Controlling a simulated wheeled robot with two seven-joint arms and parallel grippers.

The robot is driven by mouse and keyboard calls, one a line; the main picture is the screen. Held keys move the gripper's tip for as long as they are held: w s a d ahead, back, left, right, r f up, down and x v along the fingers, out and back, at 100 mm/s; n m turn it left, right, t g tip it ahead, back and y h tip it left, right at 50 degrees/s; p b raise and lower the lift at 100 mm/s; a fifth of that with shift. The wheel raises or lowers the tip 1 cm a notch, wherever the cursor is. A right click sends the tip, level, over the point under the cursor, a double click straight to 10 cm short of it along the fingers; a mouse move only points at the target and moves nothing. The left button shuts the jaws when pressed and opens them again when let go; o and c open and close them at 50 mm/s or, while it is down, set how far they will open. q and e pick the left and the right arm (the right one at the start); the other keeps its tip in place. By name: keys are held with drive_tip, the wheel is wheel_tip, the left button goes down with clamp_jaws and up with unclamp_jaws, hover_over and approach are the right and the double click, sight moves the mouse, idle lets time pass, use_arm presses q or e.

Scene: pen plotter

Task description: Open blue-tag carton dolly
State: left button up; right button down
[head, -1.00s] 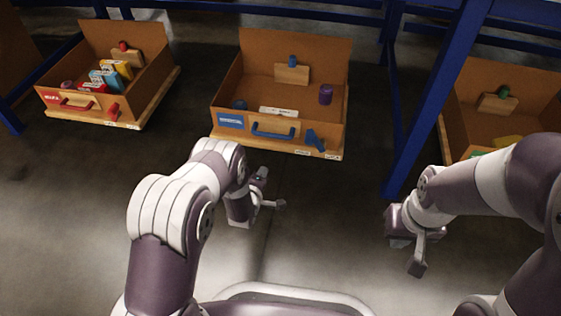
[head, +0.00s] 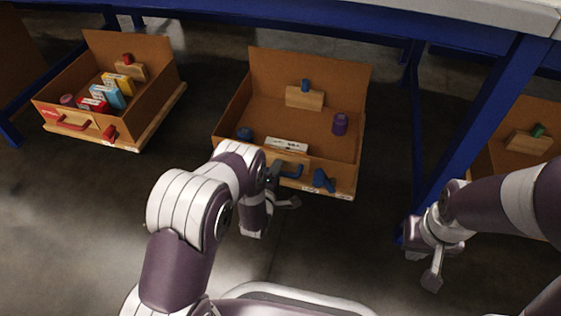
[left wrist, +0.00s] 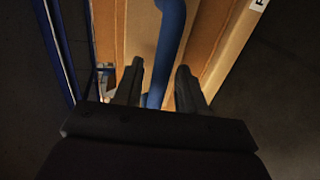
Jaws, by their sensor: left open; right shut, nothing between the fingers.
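The blue-tag carton dolly (head: 340,172) is the middle open carton on a wooden base. Its tag is hidden behind my left arm in the head view. Its blue handle (head: 292,171) is on the front, partly covered by my left gripper (head: 281,188). In the left wrist view, my left gripper (left wrist: 160,80) is open, with the blue handle (left wrist: 168,50) passing between its fingers and the brown carton front behind. I cannot tell whether they touch. My right gripper (head: 434,268) is shut and empty, over the floor at the right.
A blue lever (head: 323,181) is beside the handle. A red-tag carton (head: 70,122) with boxes stands at the left, another carton (head: 520,145) at the far right. A blue table leg (head: 465,135) rises between the middle and right cartons. Floor in front is clear.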

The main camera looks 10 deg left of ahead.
use_arm(q)
drive_tip(key=shift+w, duration=0.1)
drive_tip(key=shift+c, duration=0.3)
clamp_jaws()
